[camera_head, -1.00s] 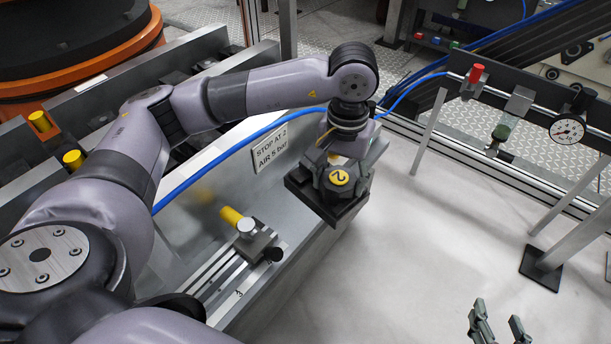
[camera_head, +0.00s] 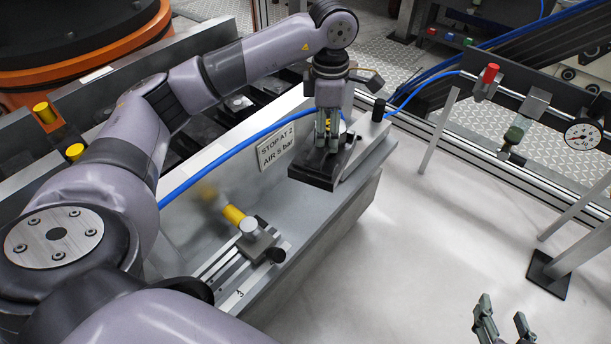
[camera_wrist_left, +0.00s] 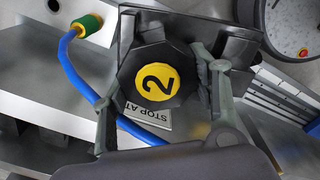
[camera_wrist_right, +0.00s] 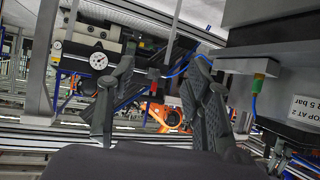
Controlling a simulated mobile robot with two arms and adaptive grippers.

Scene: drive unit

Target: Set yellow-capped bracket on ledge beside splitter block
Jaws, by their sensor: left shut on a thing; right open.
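The bracket has a dark base plate (camera_head: 314,176) and a dark faceted body. Its yellow cap marked 2 faces the camera in the left wrist view (camera_wrist_left: 155,88). My left gripper (camera_head: 328,142) points down and is shut on the bracket, with a finger on either side of its body. The bracket is upright over the far part of the grey ledge (camera_head: 362,175); I cannot tell whether it touches. A black knob (camera_head: 378,110) shows just behind it; the splitter block is not clearly identifiable. My right gripper (camera_head: 502,314) is open and empty at the lower right.
A blue hose (camera_head: 215,163) runs along the ledge, past the sign (camera_head: 276,147). A yellow-handled clamp (camera_head: 240,219) stands nearer on a rail. A gauge (camera_head: 583,134) and posts stand right. The pale floor between is clear.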

